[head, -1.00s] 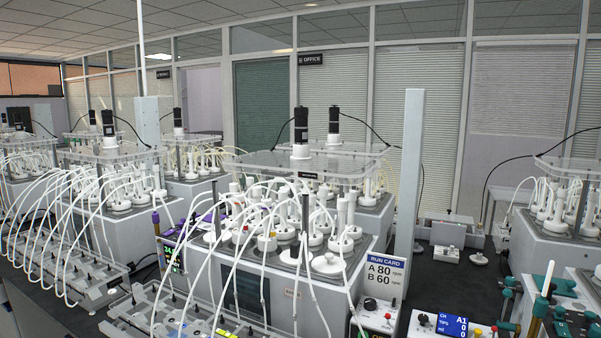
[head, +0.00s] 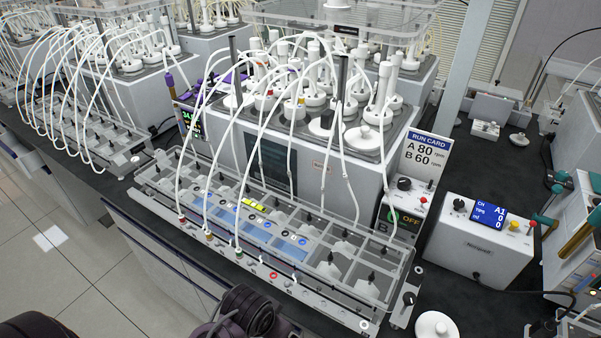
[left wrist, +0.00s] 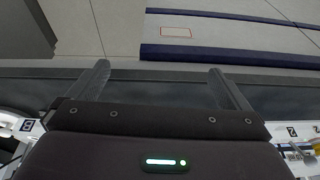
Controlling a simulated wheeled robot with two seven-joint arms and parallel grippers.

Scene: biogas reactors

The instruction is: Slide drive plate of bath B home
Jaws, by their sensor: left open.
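The bath (head: 290,150) with the "B" and "OFF" control box (head: 400,222) stands in the middle of the head view. Its clear drive plate (head: 345,18) is above the bath, at the top edge of the head view. The plate's upper part and motor are cut off there. White stoppers and tubes fill the bath's top below the plate. My left gripper (left wrist: 160,85) is open and empty in the left wrist view, with floor and a dark bench edge beyond its fingers. The drive plate is not in the left wrist view. My right gripper is not in view.
A clear-sided rack (head: 270,235) with tubes runs along the bench front before the bath. A run card (head: 426,152) reads A 80, B 60 rpm. A white control box (head: 478,243) stands to the right. A post (head: 468,60) rises behind right.

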